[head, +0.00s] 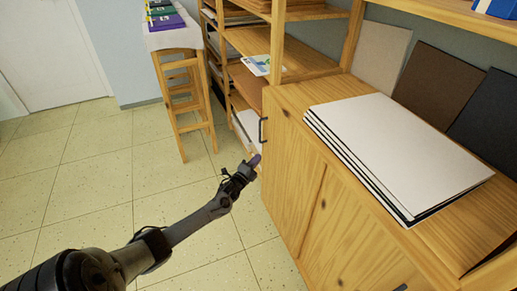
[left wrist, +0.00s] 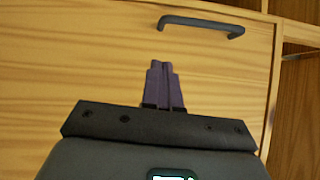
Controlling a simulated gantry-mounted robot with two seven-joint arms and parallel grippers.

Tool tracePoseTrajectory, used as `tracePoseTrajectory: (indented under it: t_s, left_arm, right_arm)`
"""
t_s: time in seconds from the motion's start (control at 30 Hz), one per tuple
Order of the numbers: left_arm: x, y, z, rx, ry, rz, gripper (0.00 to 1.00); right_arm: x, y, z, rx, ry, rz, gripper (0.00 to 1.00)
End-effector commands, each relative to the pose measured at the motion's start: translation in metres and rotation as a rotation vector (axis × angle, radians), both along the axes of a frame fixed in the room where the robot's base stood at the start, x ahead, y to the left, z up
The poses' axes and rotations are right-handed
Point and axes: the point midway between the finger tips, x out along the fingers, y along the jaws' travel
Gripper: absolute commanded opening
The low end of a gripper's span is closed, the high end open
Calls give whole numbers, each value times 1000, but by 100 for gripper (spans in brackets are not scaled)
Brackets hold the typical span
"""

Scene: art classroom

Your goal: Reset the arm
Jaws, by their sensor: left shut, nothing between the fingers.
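My left gripper (head: 254,161) reaches in from the lower left of the head view, with its purple fingertips close to the left side of a wooden cabinet (head: 290,140). In the left wrist view my left gripper (left wrist: 165,75) is shut and empty. It is in front of a wooden cabinet door (left wrist: 80,75), below a dark handle (left wrist: 201,25) and apart from it. The same dark handle (head: 263,130) shows just above the fingertips in the head view. My right gripper is in neither view.
A stack of white boards (head: 400,145) lies on the cabinet top, with grey, brown and black panels behind. A wooden shelf (head: 265,42) stands beyond the cabinet. A small table on wooden legs (head: 180,85) stands at the back. The tiled floor (head: 90,190) at left is clear.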

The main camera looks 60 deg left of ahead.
Motion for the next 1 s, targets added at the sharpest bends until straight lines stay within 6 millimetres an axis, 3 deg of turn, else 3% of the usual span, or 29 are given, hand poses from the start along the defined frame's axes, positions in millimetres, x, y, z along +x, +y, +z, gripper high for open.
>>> tracePoseTrajectory:
  t_s: [0.03,0.2,0.57,0.77,0.87,1.0]
  left_arm:
    - [-11,-5,5,0,2,-1,0]
    - [-38,-16,2,0,0,0,0]
    - [-66,-27,-3,0,2,0,0]
    - [-96,-39,-11,-24,65,0,0]
    - [-116,-71,-7,-68,89,-28,0]
    - [-134,-158,27,-221,115,-98,0]
  right_arm:
    - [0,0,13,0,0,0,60]
    - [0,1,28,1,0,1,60]
    - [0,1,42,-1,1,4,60]
    - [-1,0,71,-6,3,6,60]
    - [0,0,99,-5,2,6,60]
    - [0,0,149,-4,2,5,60]
